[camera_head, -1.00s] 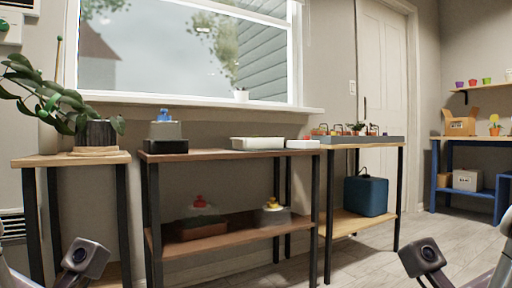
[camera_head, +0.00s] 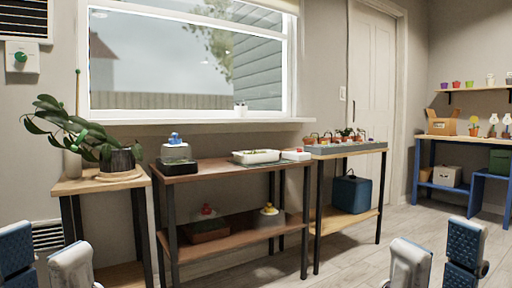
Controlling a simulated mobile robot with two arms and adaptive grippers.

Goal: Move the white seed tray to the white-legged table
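The white seed tray (camera_head: 257,156) lies on the top of the middle black-legged table (camera_head: 214,172), toward its right half. Something low and greenish shows inside it. My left gripper (camera_head: 43,262) is at the bottom left corner, open and empty, with its fingers apart. My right gripper (camera_head: 437,258) is at the bottom right, also open and empty. Both grippers are in the foreground, well apart from the tray. No table with white legs shows in this view.
A small white box (camera_head: 296,155) stands right beside the tray. A dark-based container with a blue top (camera_head: 176,153) is on the same table's left end. A plant table (camera_head: 72,186) stands left, a table with a grey planter (camera_head: 345,147) right. Floor (camera_head: 400,222) is clear at right.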

